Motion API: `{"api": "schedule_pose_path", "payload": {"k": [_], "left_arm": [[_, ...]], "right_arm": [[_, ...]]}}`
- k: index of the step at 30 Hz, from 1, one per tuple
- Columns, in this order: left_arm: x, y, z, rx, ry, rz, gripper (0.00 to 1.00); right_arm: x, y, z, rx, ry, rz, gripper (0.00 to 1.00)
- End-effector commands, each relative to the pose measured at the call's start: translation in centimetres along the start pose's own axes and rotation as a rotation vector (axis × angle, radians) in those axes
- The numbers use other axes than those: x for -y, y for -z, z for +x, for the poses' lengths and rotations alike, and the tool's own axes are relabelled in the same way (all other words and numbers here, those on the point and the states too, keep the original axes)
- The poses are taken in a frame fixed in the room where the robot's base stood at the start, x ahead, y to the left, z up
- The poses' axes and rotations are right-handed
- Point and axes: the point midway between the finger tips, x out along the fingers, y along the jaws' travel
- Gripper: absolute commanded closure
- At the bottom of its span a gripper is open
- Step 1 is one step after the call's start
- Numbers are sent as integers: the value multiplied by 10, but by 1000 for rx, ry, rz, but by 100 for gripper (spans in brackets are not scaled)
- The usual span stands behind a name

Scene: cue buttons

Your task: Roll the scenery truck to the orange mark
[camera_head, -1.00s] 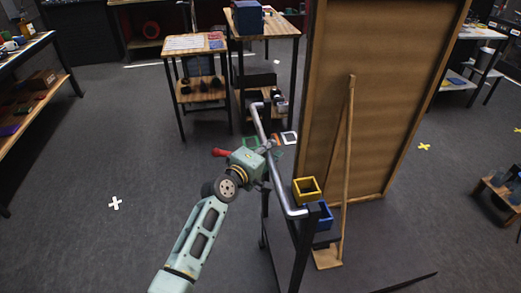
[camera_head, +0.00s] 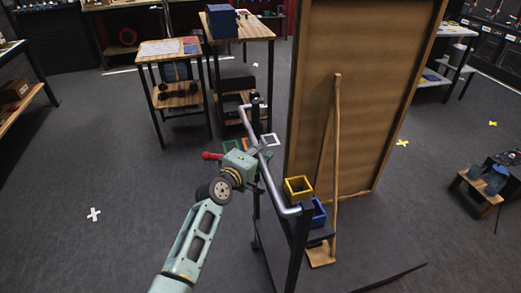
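The scenery truck has a tall brown wooden flat (camera_head: 362,90) with a slanting wooden brace (camera_head: 335,150) behind it. A grey metal push rail (camera_head: 270,185) on dark posts stands at its near left side. My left gripper (camera_head: 261,149) is at the rail's middle, and its fingers appear closed around the bar. The fingertips are small and partly hidden by the rail. My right gripper is not in view. No orange floor mark can be made out; the flat hides the floor behind it.
Yellow (camera_head: 298,188) and blue (camera_head: 318,213) bins sit by the rail. Two small tables (camera_head: 178,98) (camera_head: 258,33) stand beyond it. A low wooden stand (camera_head: 477,190) is at right. Floor crosses are white (camera_head: 94,214) and yellow (camera_head: 402,142). Open floor lies left.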

Motion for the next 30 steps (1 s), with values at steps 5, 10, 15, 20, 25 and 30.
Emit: {"api": "schedule_pose_path", "payload": {"k": [5, 10, 15, 20, 25, 30], "left_arm": [[-6, 1, 1, -2, -9, 2, 67], [-3, 0, 0, 0, -5, -1, 63], [-2, 0, 0, 1, -3, -2, 63], [-1, -1, -8, 2, -3, -3, 63], [0, 0, -30, 0, -3, -3, 63], [-1, 0, -62, -1, -3, -2, 63]], "right_arm": [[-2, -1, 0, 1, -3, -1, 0], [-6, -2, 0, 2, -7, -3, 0], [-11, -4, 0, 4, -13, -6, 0], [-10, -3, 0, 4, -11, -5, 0], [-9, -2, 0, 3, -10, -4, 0], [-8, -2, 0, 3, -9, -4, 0]]}}
